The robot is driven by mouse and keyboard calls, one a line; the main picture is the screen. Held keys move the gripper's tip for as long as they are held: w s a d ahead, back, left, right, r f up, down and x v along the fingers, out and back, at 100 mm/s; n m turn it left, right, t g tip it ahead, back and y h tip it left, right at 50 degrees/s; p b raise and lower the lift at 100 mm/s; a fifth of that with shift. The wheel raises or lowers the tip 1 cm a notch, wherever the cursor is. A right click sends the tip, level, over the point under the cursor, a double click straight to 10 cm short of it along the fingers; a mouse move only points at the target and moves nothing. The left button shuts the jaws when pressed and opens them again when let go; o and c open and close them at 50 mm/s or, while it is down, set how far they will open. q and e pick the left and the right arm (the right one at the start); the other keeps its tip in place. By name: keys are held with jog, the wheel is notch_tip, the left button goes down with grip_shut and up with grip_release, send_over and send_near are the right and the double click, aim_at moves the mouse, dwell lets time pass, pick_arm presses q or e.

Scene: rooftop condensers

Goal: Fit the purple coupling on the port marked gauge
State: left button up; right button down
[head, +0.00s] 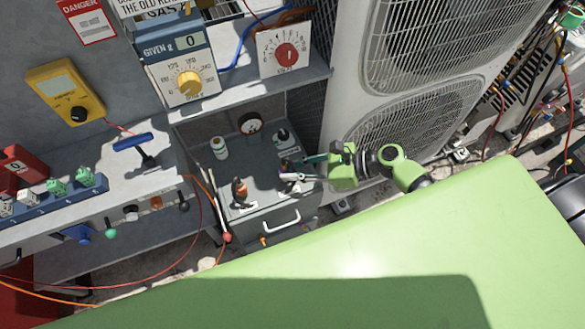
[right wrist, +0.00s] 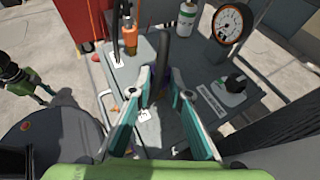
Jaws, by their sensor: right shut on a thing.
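My right gripper (head: 292,170) reaches in from the right over the top of a small grey cabinet (head: 255,170). Its teal and white fingers (right wrist: 160,80) are shut on the purple coupling (right wrist: 177,77), mostly hidden by the fingers; a dark curved piece rises from it. I cannot tell whether it touches the port below. A white label (right wrist: 145,114) lies beneath the fingers, its words too small to read. An orange coupling (head: 239,190) stands upright at the cabinet's front left. A black-topped port (head: 283,134) with a label stands behind. What looks like my left gripper (right wrist: 42,93) is at the left edge.
A round dial gauge (head: 250,123) and a white bottle (head: 219,147) stand along the cabinet's back. A condenser unit (head: 410,110) rises close on the right. A bench (head: 140,180) with a blue T-handle (head: 133,143) lies left; red and orange hoses hang between.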

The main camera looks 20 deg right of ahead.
jog(key=shift+f+b, duration=0.3)
jog(key=shift+f, duration=0.2)
dwell(0.6)
jog(key=c, duration=1.8)
grip_release()
notch_tip(320, 180, up, 8)
jog(key=p, duration=0.8)
jog(key=shift+f, duration=0.25)
